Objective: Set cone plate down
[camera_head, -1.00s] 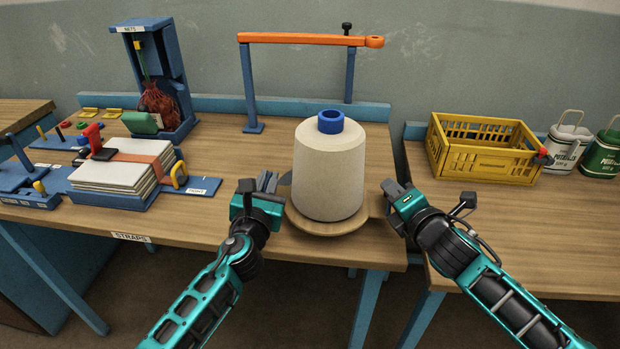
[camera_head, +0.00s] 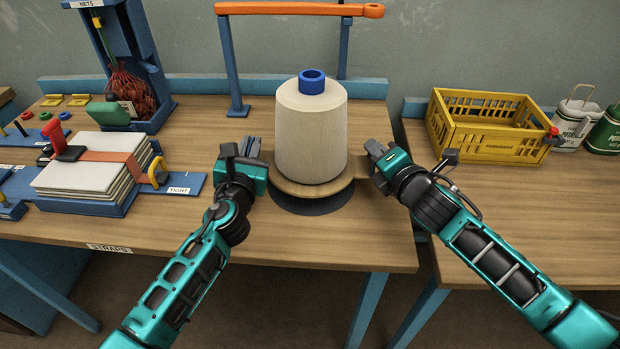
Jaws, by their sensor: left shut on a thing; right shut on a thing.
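A large cream thread cone (camera_head: 311,133) with a blue tip (camera_head: 312,82) stands upright on a round wooden plate (camera_head: 312,198). My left gripper (camera_head: 256,160) is shut on the plate's left edge, and my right gripper (camera_head: 370,164) is shut on its right edge. The plate is level, and a dark round shape shows on the table below its front edge, so the plate looks slightly above the wooden table (camera_head: 300,243). The cone hides the back of the plate.
An orange bar on blue posts (camera_head: 300,9) stands behind the cone. At left are a strapped stack of white sheets (camera_head: 90,172) and a blue stand with a red net (camera_head: 130,90). At right, across a gap, a yellow crate (camera_head: 488,128) and tins (camera_head: 575,122) sit on another table.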

